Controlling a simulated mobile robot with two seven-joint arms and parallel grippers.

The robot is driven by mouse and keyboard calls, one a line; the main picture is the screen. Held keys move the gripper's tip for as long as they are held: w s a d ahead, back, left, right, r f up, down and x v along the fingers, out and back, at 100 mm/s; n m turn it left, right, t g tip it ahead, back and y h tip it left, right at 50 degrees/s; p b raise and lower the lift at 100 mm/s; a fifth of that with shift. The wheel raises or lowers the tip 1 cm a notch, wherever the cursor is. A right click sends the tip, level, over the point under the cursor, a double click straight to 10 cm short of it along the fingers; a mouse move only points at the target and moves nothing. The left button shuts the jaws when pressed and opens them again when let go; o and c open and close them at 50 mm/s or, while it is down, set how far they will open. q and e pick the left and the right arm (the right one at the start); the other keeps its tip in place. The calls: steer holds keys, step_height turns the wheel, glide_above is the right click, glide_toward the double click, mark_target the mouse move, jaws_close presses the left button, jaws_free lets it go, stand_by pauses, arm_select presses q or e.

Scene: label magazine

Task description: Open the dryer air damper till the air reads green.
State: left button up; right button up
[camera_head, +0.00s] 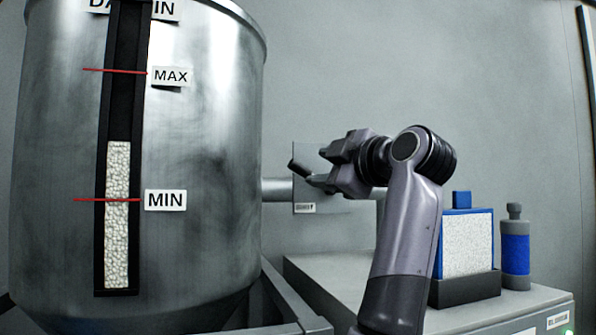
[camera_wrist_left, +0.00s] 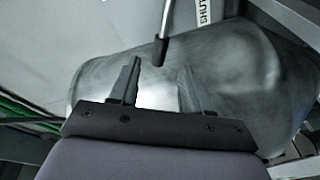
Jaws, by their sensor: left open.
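The damper plate (camera_head: 306,193) sits on a grey pipe beside the steel bin, with a small label low on it that is too small to read. A dark damper handle (camera_head: 299,168) sticks out in front of the plate. My left gripper (camera_head: 322,166) is open at the plate, its fingertips close to the handle. In the left wrist view, the handle (camera_wrist_left: 163,42) comes down from the top, its dark end just ahead of the gap between my open fingers (camera_wrist_left: 158,78). A label starting "SHU" (camera_wrist_left: 204,12) is beside it. My right gripper is not in view.
The large steel bin (camera_head: 205,130) with MAX and MIN marks fills the left. On the grey cabinet (camera_head: 340,275) stand a box of white pellets (camera_head: 467,245) and a blue-banded bottle (camera_head: 515,250). A small green light (camera_head: 568,332) shows at the lower right edge.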

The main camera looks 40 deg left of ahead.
mark_target(304, 170)
arm_select(q)
steer(key=shift+p+x, duration=0.9)
steer(key=shift+x, duration=2.55)
jaws_close()
